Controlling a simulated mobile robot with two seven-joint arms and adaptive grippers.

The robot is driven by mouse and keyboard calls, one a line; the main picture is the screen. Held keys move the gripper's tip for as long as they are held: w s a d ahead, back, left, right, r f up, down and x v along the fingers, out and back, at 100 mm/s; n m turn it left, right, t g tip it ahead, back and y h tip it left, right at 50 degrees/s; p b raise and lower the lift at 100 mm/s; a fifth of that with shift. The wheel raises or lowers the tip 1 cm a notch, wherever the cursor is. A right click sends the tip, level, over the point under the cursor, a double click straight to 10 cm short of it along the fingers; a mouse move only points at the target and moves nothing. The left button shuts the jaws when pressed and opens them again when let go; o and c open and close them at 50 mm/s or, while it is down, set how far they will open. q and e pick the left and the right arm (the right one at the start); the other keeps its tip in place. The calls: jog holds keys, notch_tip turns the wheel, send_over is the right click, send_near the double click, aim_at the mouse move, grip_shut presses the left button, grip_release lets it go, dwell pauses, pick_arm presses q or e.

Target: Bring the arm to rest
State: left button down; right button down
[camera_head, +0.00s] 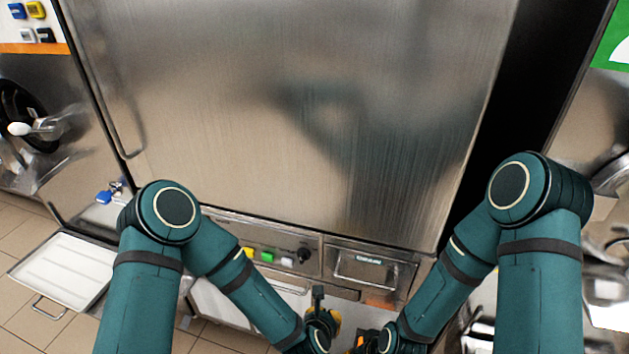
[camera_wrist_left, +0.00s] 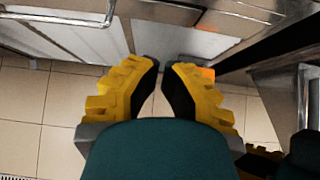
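My left arm comes in from the left and bends down toward the lower middle. Its gripper (camera_head: 325,324) is low in front of the machine, small and partly hidden by the wrist. In the left wrist view, the yellow and black fingers of this gripper (camera_wrist_left: 161,68) lean together with their tips nearly touching and nothing between them. My right arm bends down from the right. Its gripper (camera_head: 362,342) is at the bottom edge, close beside the left one and mostly hidden, so its fingers cannot be judged.
A large steel machine (camera_head: 290,110) fills the middle, with a control panel (camera_head: 285,257) and a drawer front (camera_head: 370,268) below. A white tray (camera_head: 62,272) stands low at the left. Other steel equipment stands at both sides. Tiled floor (camera_wrist_left: 60,115) lies below the left gripper.

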pick_arm(q)
jog(key=s+a+f+m+g, duration=0.2)
jog(key=s+a+m, duration=0.3)
jog(key=m, duration=1)
jog(key=s+a+f+m+g, duration=0.1)
jog(key=s+a+m+g, duration=0.4)
jog(key=a+m, duration=0.4)
jog(key=s+m, duration=0.1)
jog(key=m, duration=0.5)
jog(key=shift+f+m+h, duration=0.3)
jog(key=shift+f+h, duration=0.05)
jog(key=shift+h, duration=0.05)
jog(key=shift+w+d, duration=0.1)
